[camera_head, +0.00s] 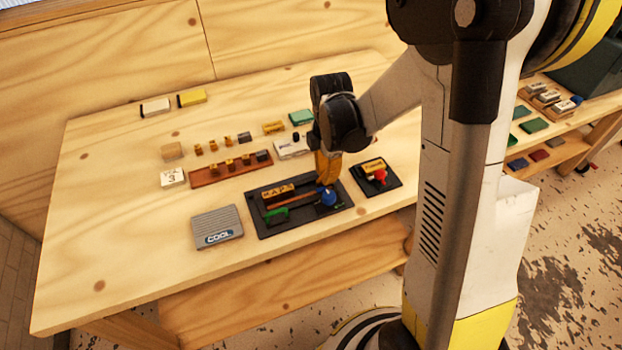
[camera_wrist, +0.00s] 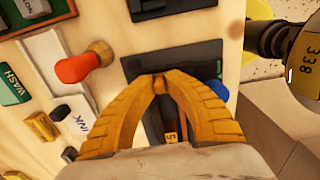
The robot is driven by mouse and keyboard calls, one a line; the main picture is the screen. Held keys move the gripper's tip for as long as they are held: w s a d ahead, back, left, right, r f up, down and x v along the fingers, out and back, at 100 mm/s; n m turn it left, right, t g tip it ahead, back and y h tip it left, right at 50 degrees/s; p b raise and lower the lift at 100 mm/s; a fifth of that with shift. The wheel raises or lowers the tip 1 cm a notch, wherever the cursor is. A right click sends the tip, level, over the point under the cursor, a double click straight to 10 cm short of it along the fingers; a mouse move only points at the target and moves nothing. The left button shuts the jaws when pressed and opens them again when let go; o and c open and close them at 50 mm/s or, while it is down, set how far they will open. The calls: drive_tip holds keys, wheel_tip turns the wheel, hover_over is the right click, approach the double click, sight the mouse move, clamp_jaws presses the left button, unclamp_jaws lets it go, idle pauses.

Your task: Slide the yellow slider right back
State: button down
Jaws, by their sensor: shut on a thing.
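My gripper (camera_wrist: 158,82) has orange fingers that meet at the tips in the wrist view. They are shut on a small orange-yellow piece, apparently the yellow slider's knob; the fingers hide most of it. In the head view my gripper (camera_head: 325,180) points down at the back right part of the dark panel (camera_head: 333,203), beside the blue knob (camera_head: 326,197). The panel also carries a yellow lettered block (camera_head: 277,191), a reddish-brown strip (camera_head: 291,200) and a green handle (camera_head: 276,215).
A grey COOL block (camera_head: 217,226) lies to the left. Several small blocks on a brown rack (camera_head: 205,176) stand behind. The table's front left is clear.

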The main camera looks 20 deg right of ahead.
drive_tip(key=shift+d, duration=0.1)
drive_tip(key=c, duration=1.4)
unclamp_jaws()
drive_tip(key=shift+d, duration=0.2)
drive_tip(key=shift+a, duration=0.1)
wheel_tip(320, 180, up, 12)
drive_tip(key=s+a+r+m+t, duration=0.2)
drive_tip(key=s+m, duration=0.4)
drive_tip(key=m, duration=0.3)
drive_tip(key=s+a+r+m+t, duration=0.3)
drive_tip(key=s+a+m+t, duration=0.2)
drive_tip(key=m, duration=0.4)
drive_tip(key=shift+s, duration=0.85)
